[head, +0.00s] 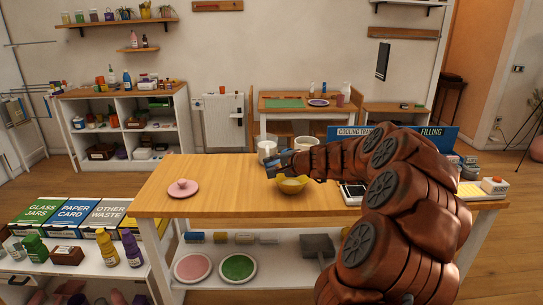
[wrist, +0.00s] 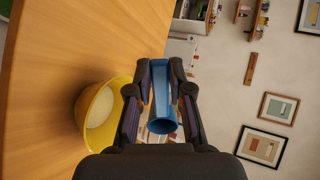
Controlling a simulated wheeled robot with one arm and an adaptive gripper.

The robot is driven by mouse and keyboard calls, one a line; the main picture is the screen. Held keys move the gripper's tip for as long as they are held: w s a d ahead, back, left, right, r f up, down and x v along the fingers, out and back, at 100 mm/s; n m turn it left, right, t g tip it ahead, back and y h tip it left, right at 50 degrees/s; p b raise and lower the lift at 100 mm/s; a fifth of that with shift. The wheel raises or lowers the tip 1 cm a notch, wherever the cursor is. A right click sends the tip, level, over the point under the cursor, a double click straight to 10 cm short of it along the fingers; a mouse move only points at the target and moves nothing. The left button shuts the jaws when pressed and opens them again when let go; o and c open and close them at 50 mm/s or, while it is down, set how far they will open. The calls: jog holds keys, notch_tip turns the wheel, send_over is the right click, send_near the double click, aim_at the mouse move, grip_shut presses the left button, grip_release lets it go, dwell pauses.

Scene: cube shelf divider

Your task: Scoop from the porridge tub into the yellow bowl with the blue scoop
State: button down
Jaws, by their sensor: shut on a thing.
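The yellow bowl (head: 292,186) stands on the wooden table in the head view. It also shows in the wrist view (wrist: 122,88), with a pale surface inside it. My gripper (head: 274,165) is just above and beside the bowl, apart from it. In the wrist view its fingers (wrist: 160,88) are closed on the blue scoop (wrist: 161,76). The scoop's wider end faces the wrist camera; I cannot tell whether it holds anything. Two whitish tubs stand behind my gripper, a left one (head: 267,147) and a right one (head: 304,142); I cannot tell which holds porridge.
A pink lidded dish (head: 183,188) lies at the table's left. The table (head: 225,172) is clear between it and the bowl.

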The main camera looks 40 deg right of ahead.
jog(key=shift+w+r+g+p, duration=0.2)
jog(key=shift+g+p, duration=0.45)
jog(key=shift+p, duration=2.15)
jog(key=shift+w+r+g+p, duration=0.1)
jog(key=shift+r+g+p, duration=0.45)
jog(key=shift+p, duration=2.25)
jog(key=shift+w+r+g+p, duration=0.1)
jog(key=shift+g+p, duration=0.7)
jog(key=shift+p, duration=2)
jog(key=shift+f+g+h+p, duration=0.2)
jog(key=shift+g+h+p, duration=0.1)
jog(key=shift+g+p, duration=0.1)
jog(key=shift+w+g, duration=0.1)
jog(key=shift+g, duration=0.2)
jog(key=shift+g, duration=0.5)
jog(key=shift+w+r+g, duration=0.1)
jog(key=shift+w+g, duration=0.1)
jog(key=shift+g, duration=0.5)
jog(key=shift+w+r+g, duration=0.1)
jog(key=shift+w+g, duration=0.1)
jog(key=shift+g, duration=0.5)
jog(key=shift+w+a+f+g, duration=0.1)
jog(key=shift+g, duration=0.6)
jog(key=shift+w+f+g, duration=0.1)
jog(key=shift+g, duration=0.6)
